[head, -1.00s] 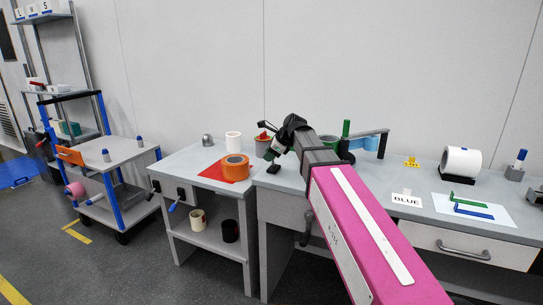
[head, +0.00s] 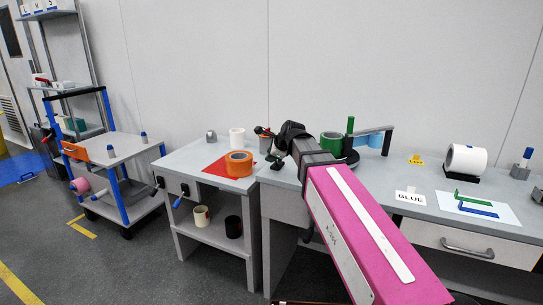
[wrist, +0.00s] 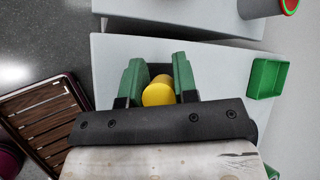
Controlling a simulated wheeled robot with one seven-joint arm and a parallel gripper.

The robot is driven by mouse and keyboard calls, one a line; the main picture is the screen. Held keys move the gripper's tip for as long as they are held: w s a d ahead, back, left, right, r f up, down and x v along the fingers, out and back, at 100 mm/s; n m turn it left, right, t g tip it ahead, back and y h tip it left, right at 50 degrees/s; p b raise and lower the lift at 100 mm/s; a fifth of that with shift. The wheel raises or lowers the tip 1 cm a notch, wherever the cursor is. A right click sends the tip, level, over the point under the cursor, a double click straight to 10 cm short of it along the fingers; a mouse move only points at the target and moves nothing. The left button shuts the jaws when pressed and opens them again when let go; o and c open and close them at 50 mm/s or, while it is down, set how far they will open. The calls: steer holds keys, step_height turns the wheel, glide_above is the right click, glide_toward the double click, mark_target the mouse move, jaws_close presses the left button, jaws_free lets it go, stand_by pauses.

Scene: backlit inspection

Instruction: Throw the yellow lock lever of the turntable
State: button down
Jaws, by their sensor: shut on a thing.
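A short yellow cylinder (wrist: 159,92), seemingly the grip end of the lock lever, sits between the green fingers of my gripper (wrist: 159,76) in the wrist view. The fingers are closed on its sides. The rest of the lever and its pivot are hidden behind the gripper body. In the head view my arm reaches over the left end of the long grey bench, and the yellow part cannot be made out.
An orange tape roll (head: 239,163) lies on a red mat (head: 216,168) on the lower table to the left. A green box (wrist: 267,78) is right of the gripper.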

steer(key=c, duration=0.9)
jaws_free()
steer(key=shift+s, duration=0.1)
steer(key=v, duration=1)
steer(key=shift+s+d+r, duration=0.15)
steer(key=shift+r, duration=0.15)
steer(key=shift+s, duration=0.1)
